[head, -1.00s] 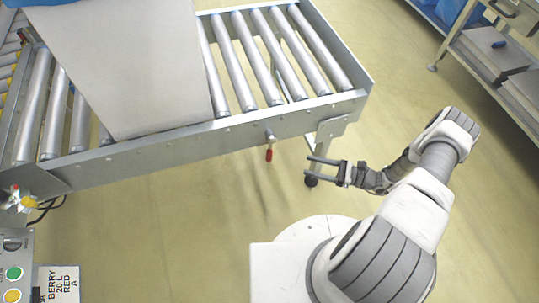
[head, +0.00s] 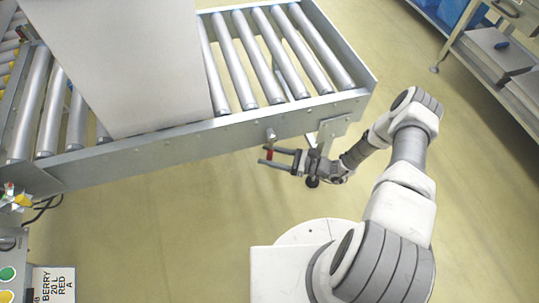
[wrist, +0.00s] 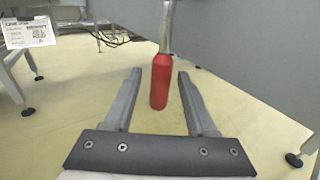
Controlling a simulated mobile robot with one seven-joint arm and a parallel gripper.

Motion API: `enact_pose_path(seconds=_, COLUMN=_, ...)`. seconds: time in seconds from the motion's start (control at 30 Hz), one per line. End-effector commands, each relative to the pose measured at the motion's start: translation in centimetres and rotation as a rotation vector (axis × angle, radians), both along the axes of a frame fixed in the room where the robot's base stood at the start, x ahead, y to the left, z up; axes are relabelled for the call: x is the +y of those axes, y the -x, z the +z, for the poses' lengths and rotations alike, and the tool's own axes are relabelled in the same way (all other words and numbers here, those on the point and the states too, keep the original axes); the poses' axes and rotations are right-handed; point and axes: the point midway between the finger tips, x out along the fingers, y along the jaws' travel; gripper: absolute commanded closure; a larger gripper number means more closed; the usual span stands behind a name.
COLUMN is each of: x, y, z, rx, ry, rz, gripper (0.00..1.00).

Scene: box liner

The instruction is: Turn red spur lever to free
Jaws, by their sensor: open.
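The red spur lever hangs down from the side rail of the roller conveyor; its metal stem (head: 270,136) shows in the head view, and its red grip is mostly behind my fingers there. In the wrist view the red grip (wrist: 160,85) hangs nearly upright below its metal stem. My gripper (head: 264,156) is open at the lever, below the rail. In the wrist view my gripper (wrist: 159,72) has one finger on each side of the grip, with a gap on both sides. I cannot tell how deep the grip sits between the fingers.
The conveyor's side rail (head: 190,146) runs above my gripper, with a support leg (head: 328,135) just to the right. A large grey box (head: 140,65) stands on the rollers. A label card (head: 54,284) and control buttons are at lower left. The floor below is clear.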

Motion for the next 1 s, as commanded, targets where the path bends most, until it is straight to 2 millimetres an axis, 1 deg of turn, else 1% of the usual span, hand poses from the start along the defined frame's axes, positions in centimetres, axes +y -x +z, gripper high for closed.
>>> enact_pose_path(seconds=0.13, x=-0.01, y=0.0, z=0.02, rx=0.0, ry=0.0, rz=0.0, gripper=0.43)
enact_pose_path(seconds=0.17, x=-0.02, y=0.0, z=0.02, rx=0.0, ry=0.0, rz=0.0, gripper=0.45)
enact_pose_path(seconds=0.2, x=-0.02, y=0.01, z=0.01, rx=0.0, ry=0.0, rz=0.0, gripper=0.52)
enact_pose_path(seconds=0.47, x=-0.05, y=0.02, z=0.0, rx=0.0, ry=0.0, rz=0.0, gripper=0.99)
enact_pose_path(seconds=1.0, x=-0.06, y=0.06, z=-0.02, rx=0.0, ry=0.001, rz=0.001, gripper=1.0)
